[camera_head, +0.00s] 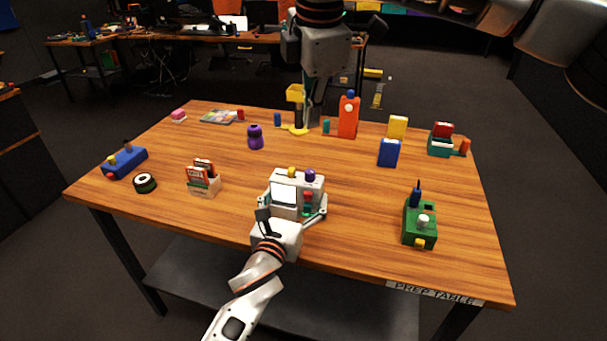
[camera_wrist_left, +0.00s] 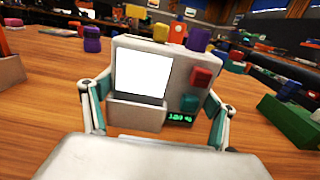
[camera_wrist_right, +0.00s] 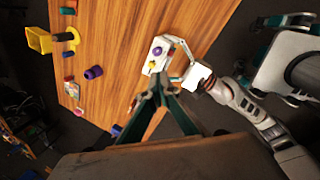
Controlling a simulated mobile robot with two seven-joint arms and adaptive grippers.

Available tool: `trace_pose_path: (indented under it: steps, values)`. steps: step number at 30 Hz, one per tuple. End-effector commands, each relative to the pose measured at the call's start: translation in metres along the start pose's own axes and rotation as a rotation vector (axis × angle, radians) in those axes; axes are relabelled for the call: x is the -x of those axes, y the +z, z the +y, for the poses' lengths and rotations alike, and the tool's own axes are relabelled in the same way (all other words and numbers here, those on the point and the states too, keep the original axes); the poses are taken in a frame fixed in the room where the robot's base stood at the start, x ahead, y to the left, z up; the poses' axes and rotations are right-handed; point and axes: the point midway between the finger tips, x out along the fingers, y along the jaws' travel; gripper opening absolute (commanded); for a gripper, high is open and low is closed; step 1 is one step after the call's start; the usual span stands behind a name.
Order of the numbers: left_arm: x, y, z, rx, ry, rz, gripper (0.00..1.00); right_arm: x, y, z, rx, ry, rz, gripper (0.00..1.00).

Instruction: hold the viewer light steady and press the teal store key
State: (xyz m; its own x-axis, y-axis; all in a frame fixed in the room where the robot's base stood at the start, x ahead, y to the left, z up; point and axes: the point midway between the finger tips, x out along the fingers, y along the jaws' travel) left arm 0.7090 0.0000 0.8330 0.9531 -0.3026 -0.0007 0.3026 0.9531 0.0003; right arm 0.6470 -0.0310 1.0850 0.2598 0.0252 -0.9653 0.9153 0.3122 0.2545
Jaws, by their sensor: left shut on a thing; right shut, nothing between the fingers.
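The white panel box (camera_head: 313,183) stands near the front middle of the table. Its lit white viewer screen (camera_wrist_left: 142,74) faces my left wrist camera. The teal key (camera_wrist_left: 189,104) is right of the screen, below a red key (camera_wrist_left: 201,77) and above a small green display (camera_wrist_left: 180,118). My left gripper (camera_wrist_left: 157,108) is shut on the box, one finger at each side. My right gripper (camera_head: 316,118) is shut and empty, pointing down beyond the box; its tips also show in the right wrist view (camera_wrist_right: 155,94).
A green box (camera_head: 419,222) with knobs stands to the right. A card holder (camera_head: 204,182), black-and-white roll (camera_head: 145,183) and blue box (camera_head: 125,162) are to the left. An orange bottle (camera_head: 348,116) and yellow stand (camera_head: 296,129) are behind. Bare table lies around the panel box.

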Motion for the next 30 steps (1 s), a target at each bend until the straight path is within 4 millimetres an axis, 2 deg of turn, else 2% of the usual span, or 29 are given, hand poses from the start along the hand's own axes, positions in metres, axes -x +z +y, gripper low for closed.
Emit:
trace_pose_path:
  steps: [6, 12, 17, 26, 30]
  values:
    - [0.0, 0.0, 0.0, 0.0, 0.0, 0.0, 0.59, -0.067, -0.025, -0.031, 0.503, -0.004, -0.111, 0.0]
    - [0.0, 0.0, 0.0, 0.0, 0.0, 0.0, 0.59, -0.109, -0.04, -0.058, 0.866, -0.023, -0.165, 0.0]
    - [0.0, -0.001, 0.0, 0.0, 0.0, 0.0, 0.59, -0.119, -0.043, -0.065, 0.961, -0.029, -0.176, 0.0]
    - [0.0, -0.001, 0.0, 0.0, 0.0, 0.0, 0.59, -0.12, -0.043, -0.065, 0.96, -0.03, -0.175, 0.0]
    - [0.0, -0.001, 0.0, 0.0, 0.0, 0.0, 0.59, -0.129, -0.041, -0.064, 0.958, -0.031, -0.175, 0.0]
